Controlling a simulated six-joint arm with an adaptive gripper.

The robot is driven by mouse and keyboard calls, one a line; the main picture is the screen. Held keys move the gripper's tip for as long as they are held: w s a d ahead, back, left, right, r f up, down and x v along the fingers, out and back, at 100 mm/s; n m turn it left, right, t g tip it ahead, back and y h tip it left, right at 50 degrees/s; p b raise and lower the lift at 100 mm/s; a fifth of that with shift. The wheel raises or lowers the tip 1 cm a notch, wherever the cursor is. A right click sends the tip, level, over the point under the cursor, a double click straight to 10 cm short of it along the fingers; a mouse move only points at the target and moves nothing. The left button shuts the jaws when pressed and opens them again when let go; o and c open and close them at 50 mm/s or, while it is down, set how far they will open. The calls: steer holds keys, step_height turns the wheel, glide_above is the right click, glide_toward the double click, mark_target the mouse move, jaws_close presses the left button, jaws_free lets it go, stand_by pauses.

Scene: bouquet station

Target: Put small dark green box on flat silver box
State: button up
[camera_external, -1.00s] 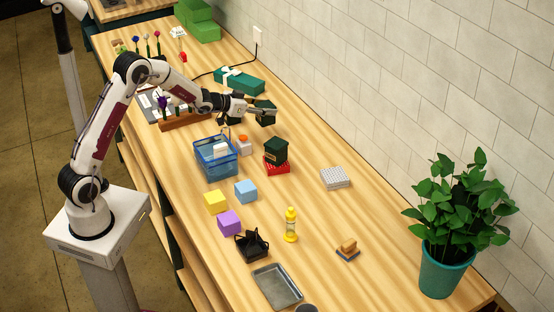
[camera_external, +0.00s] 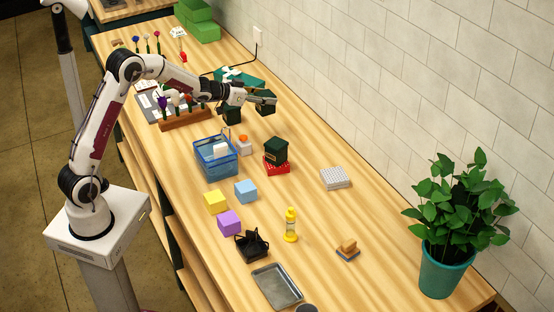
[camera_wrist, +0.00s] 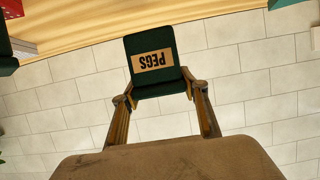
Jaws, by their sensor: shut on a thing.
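My gripper (camera_external: 264,100) is shut on a small dark green box (camera_external: 265,109) and holds it above the table, toward the wall side. In the wrist view the box (camera_wrist: 152,62) sits between both fingertips, with an upside-down "PEGS" label on its face. A flat silver-grey box (camera_external: 335,178) with a dotted top lies on the table at the right, apart from my gripper. Another dark green box (camera_external: 276,150) stands on a red block (camera_external: 277,166) in the middle of the table. A dark shape shows below my wrist; I cannot tell what it is.
A blue basket (camera_external: 216,158) stands left of the stacked dark box. Yellow, blue and purple cubes, a yellow bottle (camera_external: 291,225), a metal tray (camera_external: 277,287) and a potted plant (camera_external: 443,268) are nearer. The tiled wall runs along the right. Wood around the silver-grey box is clear.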

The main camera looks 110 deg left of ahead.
steer(key=w+d+r, duration=0.2)
steer(key=w+r, duration=0.2)
steer(key=w, duration=0.6)
glide_above(327, 177)
steer(key=shift+f, duration=0.25)
stand_by(1.2)
steer(key=shift+f, duration=0.1)
steer(key=shift+f, duration=3)
steer(key=shift+f, duration=1.9)
